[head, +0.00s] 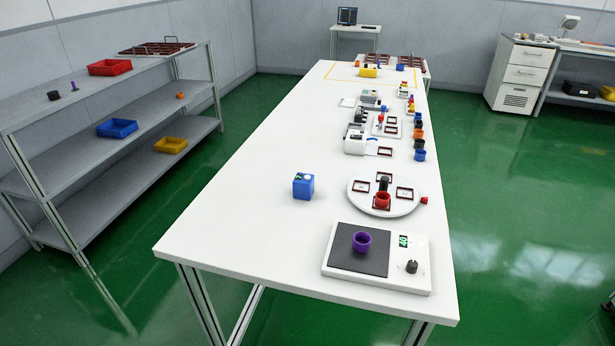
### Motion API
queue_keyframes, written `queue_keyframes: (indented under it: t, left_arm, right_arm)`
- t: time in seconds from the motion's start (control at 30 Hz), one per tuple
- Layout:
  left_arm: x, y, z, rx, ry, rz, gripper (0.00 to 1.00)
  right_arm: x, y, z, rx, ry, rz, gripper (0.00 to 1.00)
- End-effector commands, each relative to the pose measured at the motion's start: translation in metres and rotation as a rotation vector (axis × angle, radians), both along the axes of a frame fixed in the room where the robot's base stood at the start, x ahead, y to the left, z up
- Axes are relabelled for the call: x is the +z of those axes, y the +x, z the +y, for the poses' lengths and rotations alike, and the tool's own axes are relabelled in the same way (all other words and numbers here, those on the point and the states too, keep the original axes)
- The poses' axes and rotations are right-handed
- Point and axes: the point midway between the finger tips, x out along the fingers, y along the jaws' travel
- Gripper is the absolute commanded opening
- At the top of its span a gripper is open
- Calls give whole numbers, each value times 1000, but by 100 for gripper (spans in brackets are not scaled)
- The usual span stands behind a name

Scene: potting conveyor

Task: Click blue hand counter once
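The blue hand counter (303,186) is a small blue box with a light patch on its front and something white on top. It stands upright on the long white table (245,220), left of the round white turntable. Its display is too small to read. Neither of my grippers shows in the head view, and nothing touches the counter.
A scale (340,278) with a purple cup (362,241) stands at the near right. The turntable (407,208) bears a red cup (382,201). Machines and coloured cups line the table further back. The table around the counter is clear. A grey shelf (60,165) stands left across a green aisle.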

Motion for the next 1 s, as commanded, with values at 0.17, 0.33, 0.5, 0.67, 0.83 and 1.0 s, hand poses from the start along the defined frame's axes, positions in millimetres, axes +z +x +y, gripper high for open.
queue_keyframes:
  t: [0.17,0.33,0.5,0.67,0.83,1.0]
  left_arm:
    - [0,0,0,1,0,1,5]
    - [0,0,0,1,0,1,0]
    - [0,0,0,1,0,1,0]
    - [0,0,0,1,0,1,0]
    - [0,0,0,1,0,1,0]
    - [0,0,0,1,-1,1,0]
  right_arm:
    - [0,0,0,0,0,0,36]
    - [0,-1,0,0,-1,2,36]
    - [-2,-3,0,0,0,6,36]
    - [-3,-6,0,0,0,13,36]
    - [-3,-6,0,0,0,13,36]
    - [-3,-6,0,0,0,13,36]
